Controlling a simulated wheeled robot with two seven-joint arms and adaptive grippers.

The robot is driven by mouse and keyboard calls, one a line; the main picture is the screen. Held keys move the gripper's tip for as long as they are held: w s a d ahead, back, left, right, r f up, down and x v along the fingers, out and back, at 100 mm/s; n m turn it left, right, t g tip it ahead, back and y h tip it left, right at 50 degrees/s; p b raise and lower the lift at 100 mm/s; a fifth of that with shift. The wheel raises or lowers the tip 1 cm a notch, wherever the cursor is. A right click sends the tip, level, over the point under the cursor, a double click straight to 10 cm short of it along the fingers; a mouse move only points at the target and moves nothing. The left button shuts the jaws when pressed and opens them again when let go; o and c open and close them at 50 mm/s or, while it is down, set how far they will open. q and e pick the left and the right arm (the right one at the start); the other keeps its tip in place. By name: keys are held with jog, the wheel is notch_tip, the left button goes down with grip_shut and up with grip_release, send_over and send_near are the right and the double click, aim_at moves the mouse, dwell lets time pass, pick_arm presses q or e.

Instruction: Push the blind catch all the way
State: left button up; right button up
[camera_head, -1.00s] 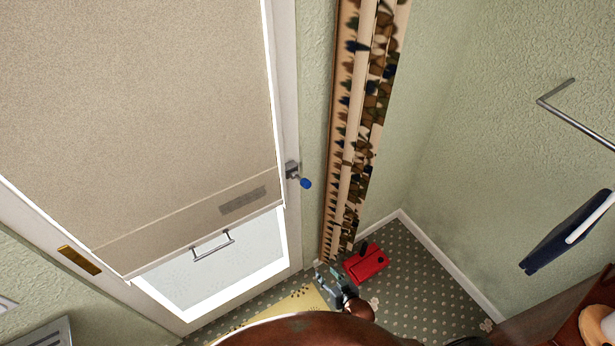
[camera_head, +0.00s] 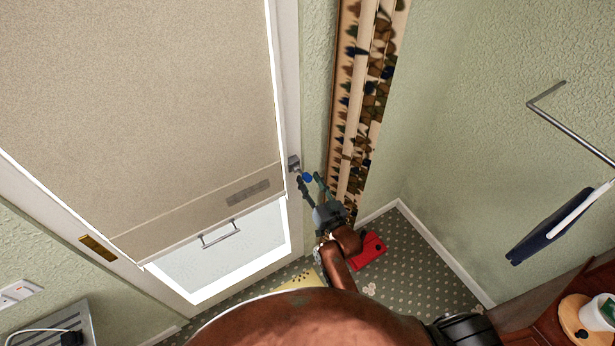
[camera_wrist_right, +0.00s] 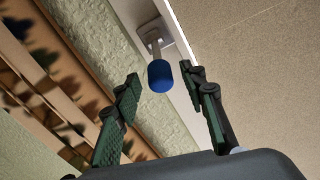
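The blind catch is a small grey metal bracket (camera_head: 293,162) on the right side of the window frame, with a blue knob (camera_head: 307,177) on its lever. My right gripper (camera_head: 311,180) is open, and its fingers reach up on either side of the blue knob in the head view. In the right wrist view the blue knob (camera_wrist_right: 161,76) lies ahead, between and beyond the open fingertips (camera_wrist_right: 160,80); contact cannot be told. The beige blind (camera_head: 140,110) hangs over most of the window, with a handle (camera_head: 220,235) below its bottom bar. My left gripper is out of view.
A patterned curtain (camera_head: 362,100) hangs just right of the catch. A red object (camera_head: 370,250) lies on the dotted floor. A metal rail (camera_head: 565,130) with a dark blue item (camera_head: 550,225) is on the right wall.

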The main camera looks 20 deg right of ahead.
jog(key=shift+w+a, duration=0.2)
jog(key=shift+w, duration=0.8)
grip_shut()
